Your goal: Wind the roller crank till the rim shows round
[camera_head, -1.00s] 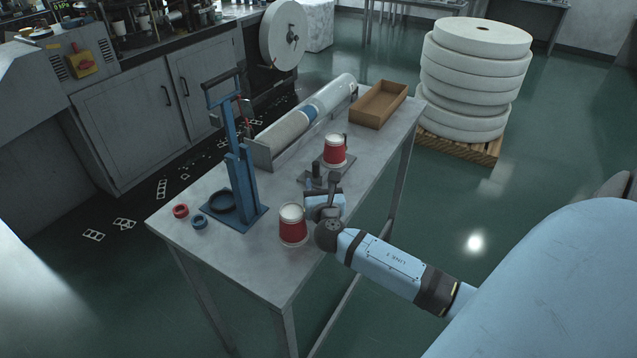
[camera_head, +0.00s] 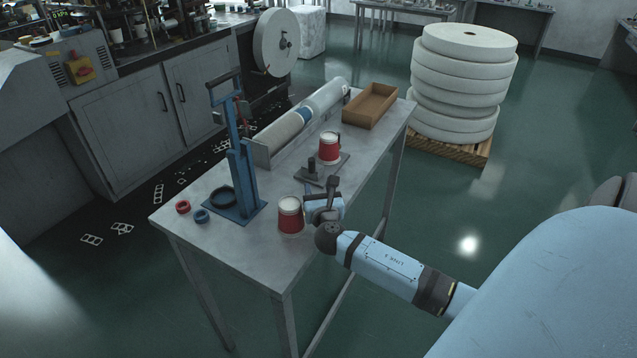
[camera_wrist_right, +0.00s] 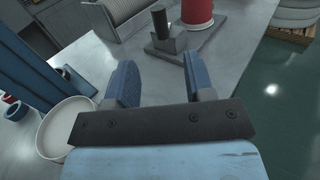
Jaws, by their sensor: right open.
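The rim roller stand (camera_head: 312,174) is a dark plate with a short upright post, and a red cup with a pale rim (camera_head: 329,148) stands on it. A dark upright part beside this cup may be the crank, but I cannot tell. The post and the red body also show at the top of the right wrist view (camera_wrist_right: 196,12). My right gripper (camera_wrist_right: 160,82) is open and empty, with its two blue fingers apart, short of the stand. In the head view my right gripper (camera_head: 322,204) is beside a second red cup (camera_head: 290,215). My left gripper is out of view.
A blue lever press (camera_head: 240,175) stands at the table's left, with a red ring (camera_head: 183,207) and a blue ring (camera_head: 202,216) beside it. A long pale roll (camera_head: 285,128) and a cardboard tray (camera_head: 371,106) lie behind. The table's front corner is bare.

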